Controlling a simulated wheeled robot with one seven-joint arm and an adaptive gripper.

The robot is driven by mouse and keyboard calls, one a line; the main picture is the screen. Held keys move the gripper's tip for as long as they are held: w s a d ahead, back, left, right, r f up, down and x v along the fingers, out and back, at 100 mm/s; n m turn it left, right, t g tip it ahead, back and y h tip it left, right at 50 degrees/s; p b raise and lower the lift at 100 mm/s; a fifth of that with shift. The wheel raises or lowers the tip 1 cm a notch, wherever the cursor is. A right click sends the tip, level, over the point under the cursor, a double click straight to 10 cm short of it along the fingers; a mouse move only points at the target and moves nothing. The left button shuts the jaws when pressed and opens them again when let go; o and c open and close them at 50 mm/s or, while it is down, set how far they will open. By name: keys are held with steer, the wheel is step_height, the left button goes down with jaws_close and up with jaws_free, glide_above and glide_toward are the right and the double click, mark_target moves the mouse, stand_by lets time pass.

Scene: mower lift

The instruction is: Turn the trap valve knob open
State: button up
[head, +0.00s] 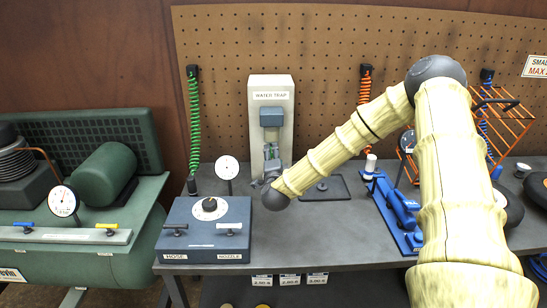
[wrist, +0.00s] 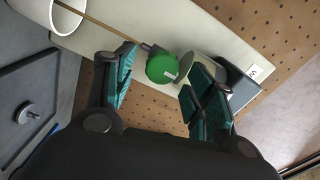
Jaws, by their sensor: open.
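The water trap (head: 284,100) is a pale upright panel with a blue-grey body, standing at the back of the bench against the pegboard. In the wrist view its valve knob (wrist: 161,67) is round and green with a small pale mark. My gripper (wrist: 160,75) is open, with one teal-padded finger on each side of the knob. I cannot tell whether either finger touches it. In the head view my gripper (head: 271,168) is at the lower part of the trap, and the knob is hidden there.
A blue-grey box (head: 190,238) marked hose and nozzle stands left of my gripper, with a gauge (head: 228,168) behind it. A dark tray (head: 325,188) lies to the right. A blue tool (head: 398,215) is farther right. A green coiled hose (head: 194,120) hangs at left.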

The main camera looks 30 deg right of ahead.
steer(key=v, duration=1.1)
steer(key=shift+s+d, duration=0.1)
steer(key=shift+s, duration=0.05)
